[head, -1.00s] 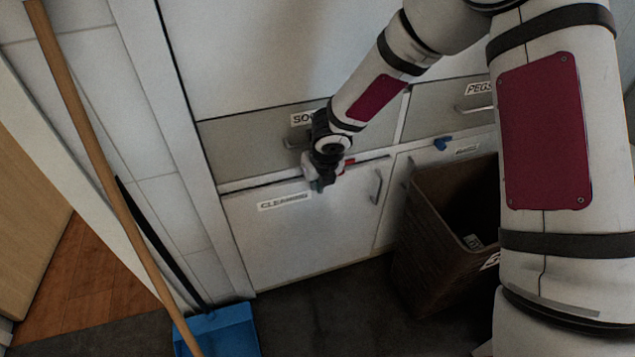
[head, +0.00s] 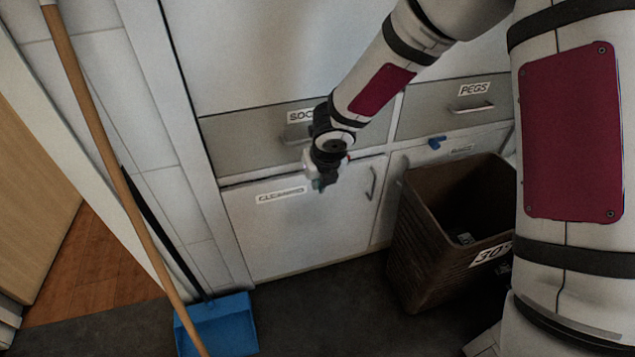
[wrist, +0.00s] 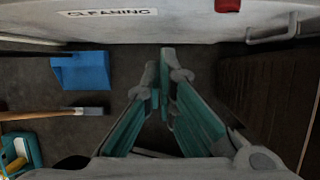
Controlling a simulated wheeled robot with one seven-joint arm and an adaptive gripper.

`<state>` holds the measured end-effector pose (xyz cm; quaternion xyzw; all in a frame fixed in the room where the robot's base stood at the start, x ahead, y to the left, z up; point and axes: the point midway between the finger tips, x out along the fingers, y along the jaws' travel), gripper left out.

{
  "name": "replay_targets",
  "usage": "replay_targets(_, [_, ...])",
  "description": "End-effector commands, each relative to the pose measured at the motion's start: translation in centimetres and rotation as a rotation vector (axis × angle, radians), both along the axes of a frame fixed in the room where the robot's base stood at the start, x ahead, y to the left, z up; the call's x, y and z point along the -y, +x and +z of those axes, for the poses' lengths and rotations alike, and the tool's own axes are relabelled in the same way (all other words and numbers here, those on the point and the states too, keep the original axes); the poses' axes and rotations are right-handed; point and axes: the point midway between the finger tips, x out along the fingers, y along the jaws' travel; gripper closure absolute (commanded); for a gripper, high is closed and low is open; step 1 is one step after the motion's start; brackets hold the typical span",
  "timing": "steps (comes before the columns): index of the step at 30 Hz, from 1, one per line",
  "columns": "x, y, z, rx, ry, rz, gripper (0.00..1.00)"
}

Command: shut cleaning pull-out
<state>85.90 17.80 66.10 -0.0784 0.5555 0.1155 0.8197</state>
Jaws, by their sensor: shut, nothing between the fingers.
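The cleaning pull-out (head: 300,232) is a white front with a "CLEANING" label and a bar handle (head: 372,183) near its right edge. Its top edge shows only a thin dark line under the grey drawer row, and it looks flush or nearly flush. My gripper (head: 318,184) is in front of its upper part, left of the handle; contact is unclear. In the wrist view, my gripper (wrist: 160,64) is shut and empty, with floor beyond its fingertips. The pull-out front (wrist: 190,26) and its handle (wrist: 272,35) show along the top there.
A brown basket (head: 415,245) labelled 30° stands on the floor right of the pull-out. A blue dustpan (head: 225,325) and a wooden pole (head: 120,185) are at the left. A blue item (head: 437,142) is at the neighbouring front. Dark floor between dustpan and basket is clear.

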Motion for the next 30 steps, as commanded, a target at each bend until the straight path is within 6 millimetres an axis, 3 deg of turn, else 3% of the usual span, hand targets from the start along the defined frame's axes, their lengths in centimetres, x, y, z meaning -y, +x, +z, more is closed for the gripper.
replay_targets(1, [0.1, -0.3, 1.2, 0.002, -0.001, 0.001, 1.00])
replay_targets(6, [0.4, -1.2, 3.6, 0.002, 0.000, 0.000, 1.00])
replay_targets(14, [0.5, -2.0, 4.8, -0.003, -0.008, 0.003, 1.00])
replay_targets(17, [0.0, -2.3, 3.5, -0.018, -0.048, 0.012, 1.00])
replay_targets(20, [-0.7, -2.9, 0.7, -0.042, -0.139, 0.030, 1.00])
replay_targets(24, [-1.5, -4.1, -3.7, -0.058, -0.332, 0.069, 1.00])
replay_targets(30, [-2.4, -5.5, -8.3, -0.007, -0.638, 0.134, 1.00])
